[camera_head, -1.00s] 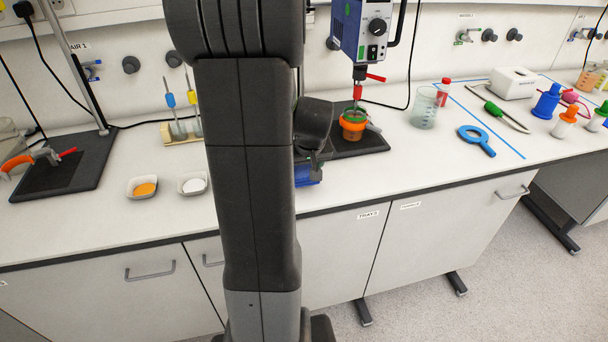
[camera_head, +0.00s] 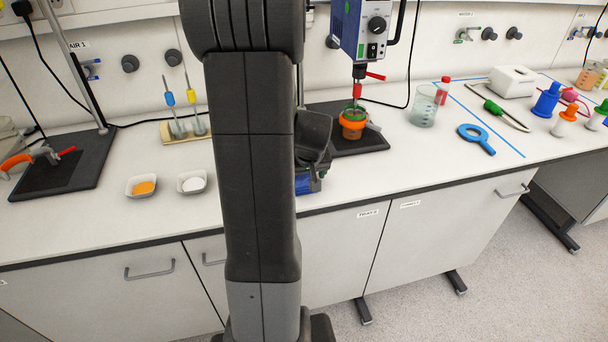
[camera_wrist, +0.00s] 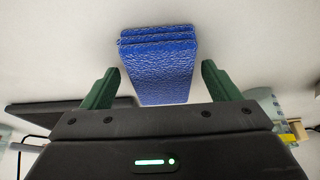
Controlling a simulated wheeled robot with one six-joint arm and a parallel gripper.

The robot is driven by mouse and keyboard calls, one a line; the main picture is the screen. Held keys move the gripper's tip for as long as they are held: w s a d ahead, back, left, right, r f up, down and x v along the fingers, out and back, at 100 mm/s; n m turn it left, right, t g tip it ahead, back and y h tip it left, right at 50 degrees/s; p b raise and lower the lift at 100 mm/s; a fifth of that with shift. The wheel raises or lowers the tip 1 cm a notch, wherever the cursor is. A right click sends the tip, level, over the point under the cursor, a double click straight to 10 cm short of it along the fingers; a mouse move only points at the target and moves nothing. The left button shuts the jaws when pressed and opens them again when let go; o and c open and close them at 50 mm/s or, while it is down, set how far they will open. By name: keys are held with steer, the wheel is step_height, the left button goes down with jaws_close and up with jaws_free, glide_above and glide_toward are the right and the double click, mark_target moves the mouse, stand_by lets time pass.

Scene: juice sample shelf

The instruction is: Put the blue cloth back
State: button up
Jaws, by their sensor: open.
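The blue cloth (camera_wrist: 160,68) is folded in layers and lies on the white bench top. In the wrist view it sits between and just beyond the two green fingers of my gripper (camera_wrist: 160,85), with a gap on each side. My gripper is open and empty. In the head view only a small part of the blue cloth (camera_head: 303,184) shows near the bench's front edge, below my gripper. The rest of it is hidden behind my arm.
A black stand base (camera_head: 358,142) with an orange-ringed vessel (camera_head: 352,124) under a blue stirrer (camera_head: 361,28) stands just behind the cloth. Two small white dishes (camera_head: 141,195) stand left of my arm. A beaker (camera_head: 425,106) and blue ring tool (camera_head: 476,138) are to the right.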

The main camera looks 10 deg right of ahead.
steer(key=shift+r, duration=0.1)
steer(key=shift+s+r, duration=0.15)
steer(key=shift+r, duration=0.4)
steer(key=v, duration=1.1)
